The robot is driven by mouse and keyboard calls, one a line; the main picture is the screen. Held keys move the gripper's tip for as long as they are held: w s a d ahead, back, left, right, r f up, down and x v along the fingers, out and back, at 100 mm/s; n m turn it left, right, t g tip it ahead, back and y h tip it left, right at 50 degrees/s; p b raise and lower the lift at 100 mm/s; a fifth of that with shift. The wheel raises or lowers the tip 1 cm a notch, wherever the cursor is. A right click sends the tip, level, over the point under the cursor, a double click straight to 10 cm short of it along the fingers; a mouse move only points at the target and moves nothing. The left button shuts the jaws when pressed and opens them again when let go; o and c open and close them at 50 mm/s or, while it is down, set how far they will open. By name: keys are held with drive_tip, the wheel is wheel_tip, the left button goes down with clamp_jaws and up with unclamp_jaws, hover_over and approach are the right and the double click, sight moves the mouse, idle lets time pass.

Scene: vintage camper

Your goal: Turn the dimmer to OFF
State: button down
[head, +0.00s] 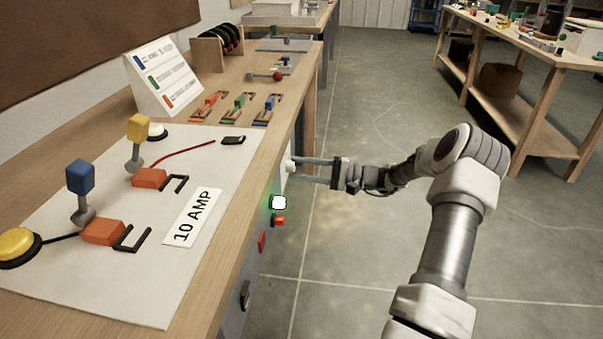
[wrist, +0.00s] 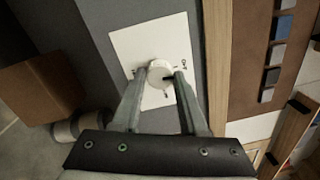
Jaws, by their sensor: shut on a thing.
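The dimmer is a round white knob (wrist: 158,88) with a dark mark on its right side. It sits on a white plate (wrist: 128,45) with small dark markings too small to read. In the head view the knob (head: 290,168) is on the front side of the workbench. My gripper (wrist: 160,78) has one finger on each side of the knob and is shut on it. In the head view my gripper (head: 302,170) reaches to the bench side from the right. The fingers hide part of the knob and plate.
A green-lit switch (head: 279,203) and a red button (head: 279,220) are on the bench side below the knob. The bench top (head: 222,165) holds coloured switches and a "10 AMP" label (head: 193,218). The floor right of the bench (head: 345,245) is clear. Another table (head: 560,60) stands at the back right.

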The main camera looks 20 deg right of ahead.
drive_tip(key=shift+f+n+b, duration=0.1)
drive_tip(key=shift+n+b, duration=0.2)
drive_tip(key=shift+n, duration=0.7)
drive_tip(key=shift+c, duration=2.2)
unclamp_jaws()
drive_tip(key=r+p+v, duration=0.1)
drive_tip(key=p+v, duration=0.2)
drive_tip(key=v, duration=1.4)
drive_tip(key=shift+d+f, duration=0.2)
drive_tip(key=shift+f, duration=0.3)
drive_tip(key=shift+s, duration=0.1)
